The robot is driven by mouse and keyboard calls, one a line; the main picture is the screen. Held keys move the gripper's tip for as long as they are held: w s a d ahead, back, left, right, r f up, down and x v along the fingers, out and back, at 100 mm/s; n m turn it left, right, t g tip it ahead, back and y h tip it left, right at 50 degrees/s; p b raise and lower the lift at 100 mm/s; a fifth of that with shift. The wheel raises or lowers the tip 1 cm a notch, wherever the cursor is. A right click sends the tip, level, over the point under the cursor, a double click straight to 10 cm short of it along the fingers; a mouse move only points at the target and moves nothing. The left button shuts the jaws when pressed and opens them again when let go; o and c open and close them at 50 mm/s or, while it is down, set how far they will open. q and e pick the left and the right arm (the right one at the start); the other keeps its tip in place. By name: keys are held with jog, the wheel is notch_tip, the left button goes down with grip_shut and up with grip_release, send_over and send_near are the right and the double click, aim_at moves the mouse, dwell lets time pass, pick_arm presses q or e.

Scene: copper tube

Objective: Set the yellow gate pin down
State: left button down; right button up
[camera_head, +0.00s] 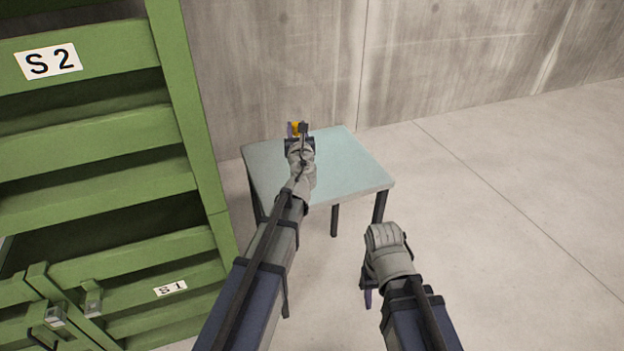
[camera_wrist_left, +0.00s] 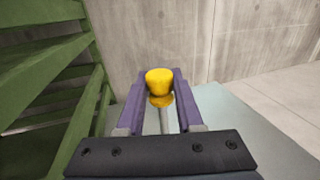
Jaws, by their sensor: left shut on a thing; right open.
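The yellow gate pin (camera_wrist_left: 159,82) has a yellow knob on top and a grey metal shaft below it. My left gripper (camera_wrist_left: 160,100) is shut on the pin, with its purple fingers on both sides of it. In the head view the pin (camera_head: 296,127) shows as a small yellow spot at the tip of my left gripper (camera_head: 298,131), over the far left part of the pale blue table (camera_head: 355,170). I cannot tell whether the pin touches the table. My right gripper (camera_head: 368,296) is at the lower right, in front of the table, and its fingers are mostly hidden.
A green slatted rack (camera_head: 90,140) with labels S2 and S1 stands left of the table. A concrete wall (camera_head: 290,60) is behind the table. The table's right part is bare. Open concrete floor (camera_head: 500,200) lies to the right.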

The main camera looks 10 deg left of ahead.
pick_arm(q)
jog(key=shift+f+b, duration=3.25)
jog(key=shift+f, duration=0.55)
notch_tip(320, 180, down, 4)
jog(key=b, duration=0.3)
jog(key=shift+r+b, duration=0.2)
jog(key=shift+b, duration=0.15)
jog(key=shift+f, duration=0.2)
jog(key=c, duration=0.5)
grip_release()
jog(key=shift+c, duration=0.2)
jog(key=shift+r, duration=0.2)
jog(key=v, duration=1.2)
